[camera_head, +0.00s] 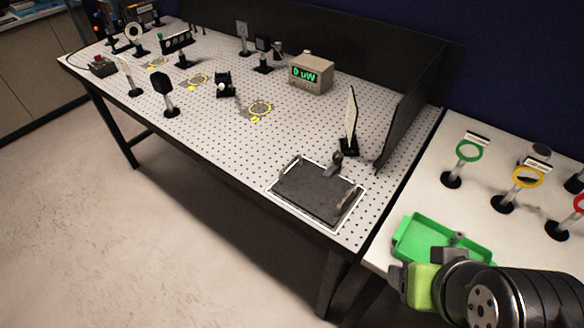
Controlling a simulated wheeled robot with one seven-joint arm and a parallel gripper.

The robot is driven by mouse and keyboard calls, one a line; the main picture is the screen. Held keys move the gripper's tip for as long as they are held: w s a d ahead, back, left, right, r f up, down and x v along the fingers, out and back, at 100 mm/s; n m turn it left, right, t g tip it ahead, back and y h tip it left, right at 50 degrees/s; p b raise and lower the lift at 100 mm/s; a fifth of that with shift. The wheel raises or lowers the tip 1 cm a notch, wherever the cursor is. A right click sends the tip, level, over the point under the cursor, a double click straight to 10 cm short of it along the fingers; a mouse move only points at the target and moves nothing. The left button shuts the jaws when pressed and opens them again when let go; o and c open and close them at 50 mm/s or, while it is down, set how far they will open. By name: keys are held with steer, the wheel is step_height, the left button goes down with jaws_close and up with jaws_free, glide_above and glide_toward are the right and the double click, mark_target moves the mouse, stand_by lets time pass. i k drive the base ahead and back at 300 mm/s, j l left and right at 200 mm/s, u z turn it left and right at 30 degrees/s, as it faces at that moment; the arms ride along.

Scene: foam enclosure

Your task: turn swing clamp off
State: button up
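A dark flat plate (315,194) lies in a white outlined rectangle near the front right corner of the perforated table. A small dark clamp-like part with a round knob (336,161) stands at its back edge. It is small, and I cannot tell whether its arm is swung over the plate or clear of it. Low fittings sit at the plate's left and right edges. My gripper (423,271) is at the lower right, by the green tray and well to the right of the plate. Its fingertips are not clear, so its opening cannot be made out.
The green tray (420,238) stands on the white side table. Ring holders, one green (469,151) and one yellow (528,177), stand behind it. An upright white panel (351,119) and a dark wall (412,95) rise behind the plate. A display box (311,73) stands farther back.

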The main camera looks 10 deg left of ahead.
mark_target(338, 157)
steer(key=u, duration=0.4)
steer(key=j+u, duration=0.2)
steer(key=j, duration=0.75)
steer(key=i+j+u, duration=0.25)
steer(key=i+j, duration=0.4)
steer(key=i+l+u, duration=0.1)
steer(key=i, duration=0.3)
steer(key=i+l, duration=0.35)
steer(key=j+u, duration=0.05)
